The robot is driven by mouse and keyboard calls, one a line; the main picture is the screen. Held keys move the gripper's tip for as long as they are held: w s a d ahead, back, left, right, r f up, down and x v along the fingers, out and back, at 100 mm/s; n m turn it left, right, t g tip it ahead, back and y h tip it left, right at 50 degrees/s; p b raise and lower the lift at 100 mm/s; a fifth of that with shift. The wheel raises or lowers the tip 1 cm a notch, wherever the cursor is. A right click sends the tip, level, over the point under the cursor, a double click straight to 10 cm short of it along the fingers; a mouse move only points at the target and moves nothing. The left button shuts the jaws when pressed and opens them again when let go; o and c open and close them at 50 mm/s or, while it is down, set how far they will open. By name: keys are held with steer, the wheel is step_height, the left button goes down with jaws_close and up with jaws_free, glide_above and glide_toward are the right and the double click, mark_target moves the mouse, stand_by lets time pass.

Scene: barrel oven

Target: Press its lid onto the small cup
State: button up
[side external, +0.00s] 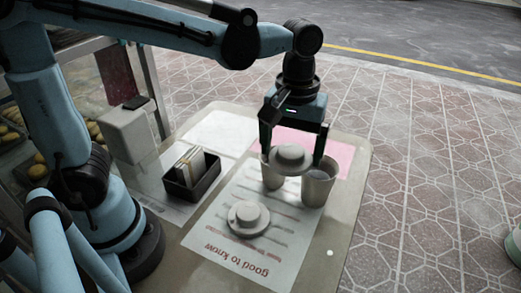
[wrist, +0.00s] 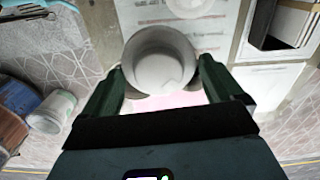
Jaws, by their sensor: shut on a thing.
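My gripper (side external: 292,156) is shut on a pale grey lid (side external: 291,159), a flat disc with a raised round middle. In the side view the lid is level and overlaps the left cup (side external: 271,178); whether they touch I cannot tell. A right cup (side external: 318,187) stands close beside it, near my right finger. Which cup is smaller is not clear. A second, similar lid (side external: 248,218) lies on the printed sheet.
A black holder with upright cards (side external: 191,175) stands left of the cups, and a grey box (side external: 125,132) stands behind it. The printed sheet (side external: 238,255) lies on the table, with a pink panel (side external: 335,154) behind the cups. The front right table is clear.

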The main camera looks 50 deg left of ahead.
steer(key=w+a+r+n, duration=0.1)
steer(key=w+a+n, duration=0.15)
steer(key=a, duration=0.55)
step_height(320, 180, down, 6)
steer(key=shift+w, duration=0.35)
steer(key=shift+f, duration=0.3)
stand_by(1.9)
steer(key=o, duration=0.6)
steer(key=shift+o, duration=0.2)
steer(key=shift+r, duration=0.1)
step_height(320, 180, up, 7)
stand_by(0.8)
